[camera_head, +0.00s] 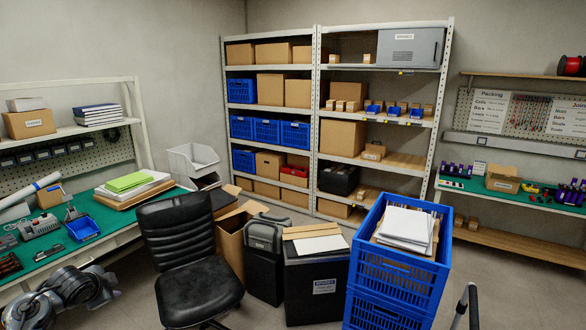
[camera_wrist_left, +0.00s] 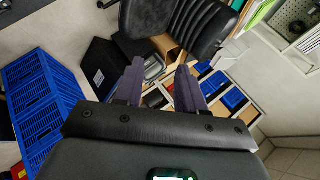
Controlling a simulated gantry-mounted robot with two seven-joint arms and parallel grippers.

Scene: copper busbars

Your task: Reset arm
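My left gripper (camera_wrist_left: 158,82) shows in the left wrist view with its two dark fingers apart and nothing visible between them. In the head view my left arm is folded low at the bottom left, in front of the green workbench (camera_head: 98,232). Its fingertips are hard to make out there. My right gripper is in neither view. No copper busbars can be made out.
A black office chair (camera_head: 195,265) stands right of my left arm. Beyond it are an open cardboard box (camera_head: 231,245), a black bin (camera_head: 316,285) and stacked blue crates (camera_head: 395,275) holding papers. Shelving (camera_head: 318,110) lines the back wall. A second bench (camera_head: 480,188) stands at right.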

